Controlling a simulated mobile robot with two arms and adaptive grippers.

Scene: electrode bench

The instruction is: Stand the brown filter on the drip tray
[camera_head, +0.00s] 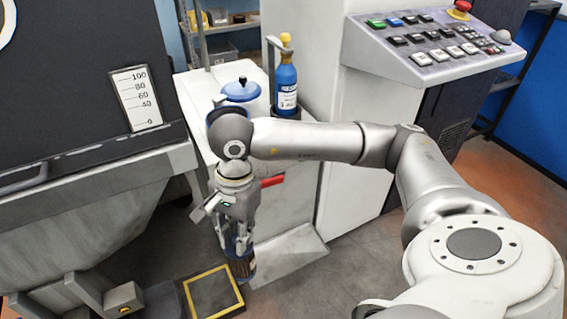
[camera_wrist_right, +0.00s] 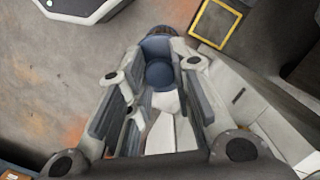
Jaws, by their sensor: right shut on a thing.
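The brown filter (camera_head: 243,268) has a blue top and hangs upright in my right gripper (camera_head: 238,246), which is shut on it. In the right wrist view, its blue end (camera_wrist_right: 160,73) sits between the fingers of my right gripper (camera_wrist_right: 162,70). A dark square with a yellow border (camera_head: 212,292) lies low, just left of the filter; its border also shows in the right wrist view (camera_wrist_right: 235,32). I cannot tell for sure whether this square is the drip tray. The filter appears apart from it. My left gripper is not in view.
A white cabinet (camera_head: 285,200) stands behind my right arm, with a blue-lidded pot (camera_head: 240,92) and a blue bottle (camera_head: 287,82). A pale slab (camera_head: 295,255) juts out at its foot. A big grey machine (camera_head: 100,190) fills the left. Open floor (camera_head: 325,285) lies right of the filter.

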